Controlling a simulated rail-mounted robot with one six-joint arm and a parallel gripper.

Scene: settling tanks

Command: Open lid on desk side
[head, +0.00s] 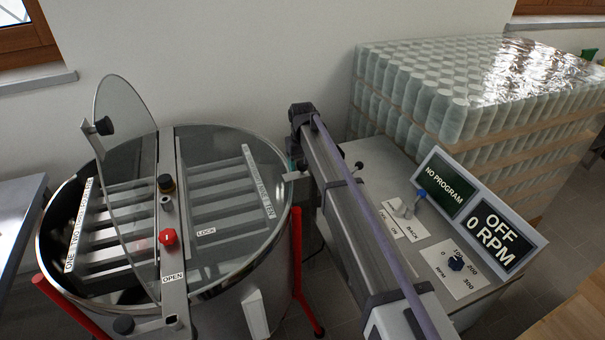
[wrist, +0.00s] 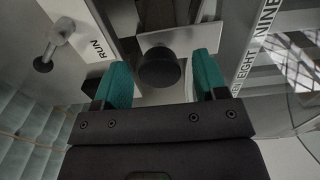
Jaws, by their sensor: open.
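The desk-side lid (head: 228,230) is a clear half-disc lying flat over the right half of the round steel drum. Its metal tab (head: 296,175) sticks out over the right rim, beside the desk. A dark round knob (wrist: 160,68) sits on this tab in the wrist view; my arm hides it in the head view. My gripper (wrist: 161,78) is open, its teal fingers on either side of the knob with gaps showing. How deep the knob sits between them is unclear. In the head view only a bit of teal shows behind my arm.
The other lid (head: 122,165) stands raised on the left. The desk holds a control panel (head: 478,210) and a lever (head: 403,208). Stacked jars (head: 455,110) stand behind.

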